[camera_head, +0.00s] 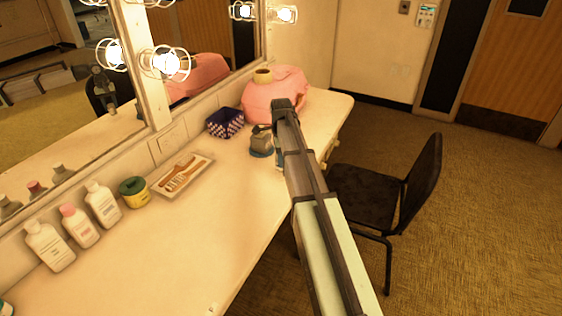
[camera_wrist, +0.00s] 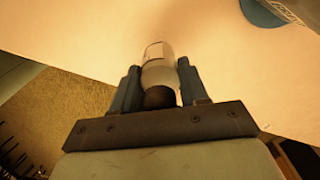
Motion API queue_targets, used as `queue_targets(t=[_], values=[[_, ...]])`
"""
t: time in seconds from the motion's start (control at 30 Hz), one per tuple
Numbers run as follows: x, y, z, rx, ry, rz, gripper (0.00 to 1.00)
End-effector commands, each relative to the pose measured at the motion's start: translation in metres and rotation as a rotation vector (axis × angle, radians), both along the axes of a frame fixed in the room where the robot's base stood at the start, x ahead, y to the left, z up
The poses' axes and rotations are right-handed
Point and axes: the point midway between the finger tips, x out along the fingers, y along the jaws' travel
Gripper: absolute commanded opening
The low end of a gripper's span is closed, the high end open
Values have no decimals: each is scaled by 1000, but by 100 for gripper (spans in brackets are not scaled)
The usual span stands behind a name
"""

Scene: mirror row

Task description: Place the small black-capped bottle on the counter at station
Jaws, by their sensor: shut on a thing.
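In the wrist view a small pale bottle (camera_wrist: 154,52) with a white label and a dark cap (camera_wrist: 159,97) is between the fingers of my gripper (camera_wrist: 158,68). The gripper is shut on it near the cap, and the bottle's base points away from the wrist towards the cream counter (camera_wrist: 70,30). I cannot tell whether the base touches the counter. In the head view my arm reaches over the right edge of the counter (camera_head: 200,237) and hides most of the gripper and the bottle.
A blue-grey container (camera_head: 261,143) stands just left of my arm. Behind are a pink bag (camera_head: 275,97) and a dark patterned box (camera_head: 225,122). A tray with brushes (camera_head: 165,188), a green-lidded jar (camera_head: 133,192) and white bottles (camera_head: 103,205) line the mirror. A black chair (camera_head: 375,195) stands right.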

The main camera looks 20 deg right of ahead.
Motion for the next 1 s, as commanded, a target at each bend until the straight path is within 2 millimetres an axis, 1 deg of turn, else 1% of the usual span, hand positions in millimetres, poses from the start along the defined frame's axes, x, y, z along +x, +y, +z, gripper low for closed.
queue_targets(t=[0.03, 0.1, 0.17, 0.57, 0.6, 0.83, 1.0], values=[[0, 0, -7, 0, 2, 0, 11], [0, 0, -15, 0, 1, 0, 11], [0, 0, -19, 0, 0, 0, 11], [0, 0, -23, 0, 0, 0, 11], [0, 0, -23, 0, 0, 0, 47], [0, 0, -23, 0, 0, 0, 69], [0, 0, -23, 0, 0, 0, 70]])
